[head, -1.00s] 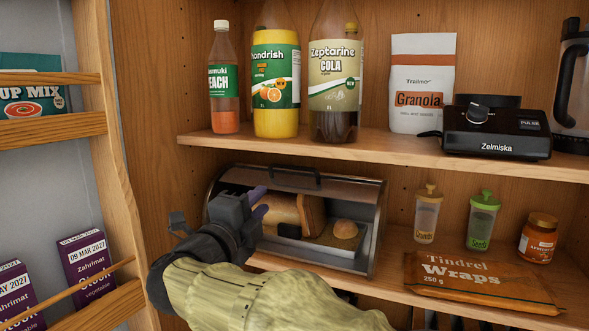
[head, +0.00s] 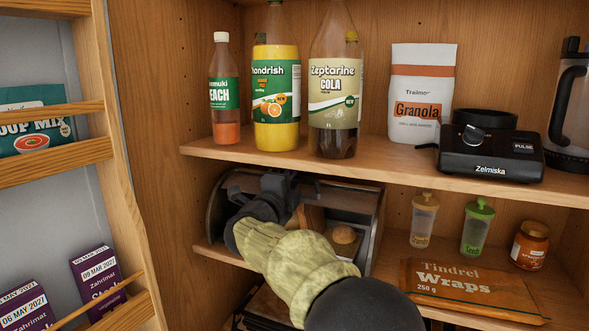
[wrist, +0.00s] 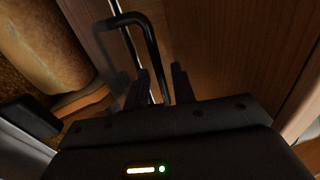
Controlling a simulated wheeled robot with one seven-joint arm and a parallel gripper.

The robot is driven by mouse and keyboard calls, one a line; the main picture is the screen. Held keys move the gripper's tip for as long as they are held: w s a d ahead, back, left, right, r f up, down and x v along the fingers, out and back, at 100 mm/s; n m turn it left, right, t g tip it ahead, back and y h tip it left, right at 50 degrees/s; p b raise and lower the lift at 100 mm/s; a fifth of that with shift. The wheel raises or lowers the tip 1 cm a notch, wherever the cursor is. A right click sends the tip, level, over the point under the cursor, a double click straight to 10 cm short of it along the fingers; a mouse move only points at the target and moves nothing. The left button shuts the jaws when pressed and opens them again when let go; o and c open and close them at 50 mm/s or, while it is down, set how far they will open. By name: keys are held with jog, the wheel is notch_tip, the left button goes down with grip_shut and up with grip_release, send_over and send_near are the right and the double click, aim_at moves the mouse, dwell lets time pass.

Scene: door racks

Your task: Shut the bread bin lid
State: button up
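The bread bin (head: 372,232) stands on the shelf below the bottles, its front open. Its lid (head: 350,190) is rolled up at the top. A bread roll (head: 344,235) and part of a loaf (head: 312,217) show inside. My gripper (head: 291,181) is at the bin's upper front, over the place of the lid handle, and hides much of the bin's left and middle. In the wrist view the black lid handle (wrist: 152,38) runs down between the two spread fingers of my gripper (wrist: 160,85). I cannot tell whether they touch it.
The shelf above (head: 300,158) carries bottles, granola and a black appliance and lies close over my gripper. Right of the bin are two shakers, a jar (head: 530,245) and a wraps packet (head: 470,288). A door rack (head: 60,155) is at the left.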

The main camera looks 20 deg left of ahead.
jog(key=shift+w+r, duration=0.15)
jog(key=shift+w, duration=0.8)
grip_shut()
